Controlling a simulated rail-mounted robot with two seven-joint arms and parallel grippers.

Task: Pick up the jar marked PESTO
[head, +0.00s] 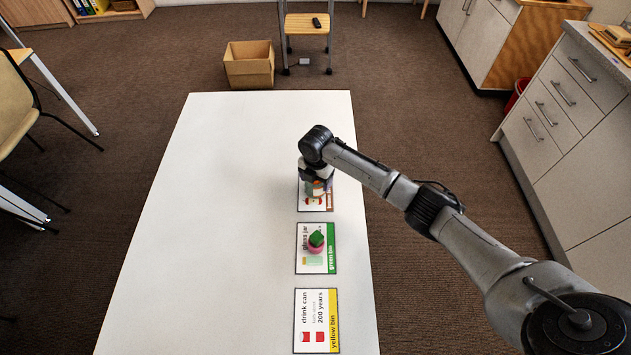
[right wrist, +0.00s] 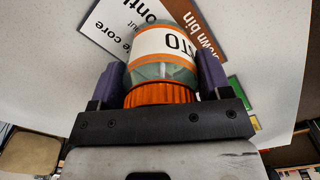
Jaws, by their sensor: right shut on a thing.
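In the head view the gripper hides most of the jar over the far card, marked brown bin (head: 313,207). I cannot tell whether the jar touches the card. My left gripper is not in view.
The yellow bin card (head: 316,320) is nearest and bears printed pictures. The white table (head: 220,200) is clear on its left. A cardboard box (head: 249,70) stands on the floor beyond.

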